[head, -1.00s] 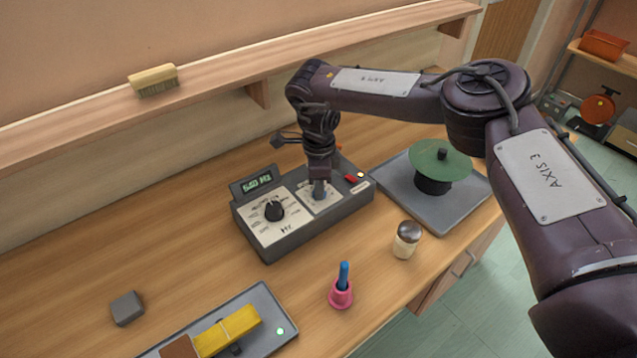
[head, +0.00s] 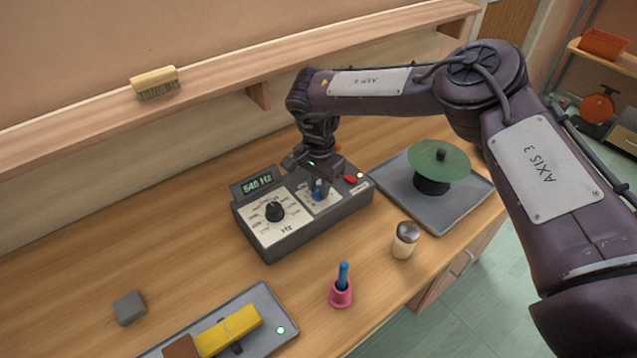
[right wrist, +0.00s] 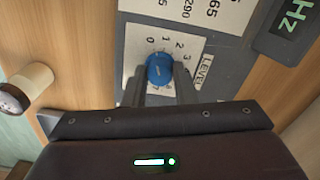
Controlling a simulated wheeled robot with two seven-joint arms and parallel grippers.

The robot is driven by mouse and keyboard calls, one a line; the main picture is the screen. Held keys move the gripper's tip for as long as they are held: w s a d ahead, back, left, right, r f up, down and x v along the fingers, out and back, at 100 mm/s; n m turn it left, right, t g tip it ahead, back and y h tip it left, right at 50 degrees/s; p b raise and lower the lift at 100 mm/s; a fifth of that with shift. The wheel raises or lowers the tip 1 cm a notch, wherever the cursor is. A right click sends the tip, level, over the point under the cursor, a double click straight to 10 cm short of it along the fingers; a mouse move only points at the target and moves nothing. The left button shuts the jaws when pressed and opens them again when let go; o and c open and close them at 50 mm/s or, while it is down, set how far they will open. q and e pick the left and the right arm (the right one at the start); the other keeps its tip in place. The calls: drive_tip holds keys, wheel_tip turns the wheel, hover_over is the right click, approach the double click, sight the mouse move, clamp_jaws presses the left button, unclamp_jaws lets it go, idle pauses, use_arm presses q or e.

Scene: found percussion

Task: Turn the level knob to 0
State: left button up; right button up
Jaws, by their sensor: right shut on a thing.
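The level knob (head: 318,190) is blue and sits on a white dial plate on the right part of the grey tone box (head: 290,236). In the right wrist view the knob (right wrist: 160,70) stands beside the printed numbers 0, 1, 2 and 3 and the word LEVEL. I cannot tell which number it points to. My right gripper (head: 319,184) reaches down from above, with one finger on each side of the knob, shut on it. My left gripper is not in view.
A black Hz knob (head: 275,211) and a display reading 540 Hz (head: 258,182) are on the same box. A red switch (head: 351,180) is close by. A shaker (head: 405,239), a green cymbal (head: 440,162) and a pink bell (head: 341,292) stand nearby.

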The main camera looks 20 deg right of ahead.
sight(319, 188)
drive_tip(key=shift+w+d+r+n, duration=0.1)
drive_tip(key=shift+w+r+n, duration=0.1)
drive_tip(key=shift+n, duration=0.4)
drive_tip(key=o, duration=0.7)
drive_tip(key=shift+o, duration=1.4)
drive_tip(key=shift+s+f, duration=0.1)
wheel_tip(319, 188, up, 7)
drive_tip(key=shift+f+b, duration=0.2)
drive_tip(key=shift+b, duration=0.65)
drive_tip(key=shift+r, duration=0.6)
